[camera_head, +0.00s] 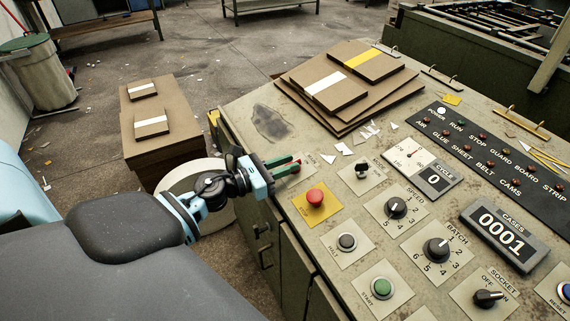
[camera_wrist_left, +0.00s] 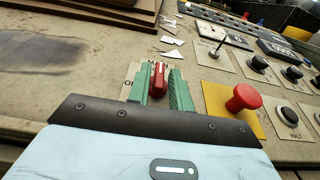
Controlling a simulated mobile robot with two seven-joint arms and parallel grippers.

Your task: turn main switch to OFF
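The main switch is a red knob on a pale plate; in the left wrist view (camera_wrist_left: 157,80) it stands between my two green fingers. Part of its label, starting with "O", shows left of the knob; the rest is hidden. In the head view, my left gripper (camera_head: 283,166) reaches over the panel's left edge, and the red switch (camera_head: 296,167) is mostly hidden at its fingertips. In the left wrist view my left gripper (camera_wrist_left: 162,88) is open, one finger on each side of the knob, with a narrow gap at the right finger. My right gripper is out of view.
A red mushroom button (camera_head: 315,197) on a yellow plate is close beside the gripper.

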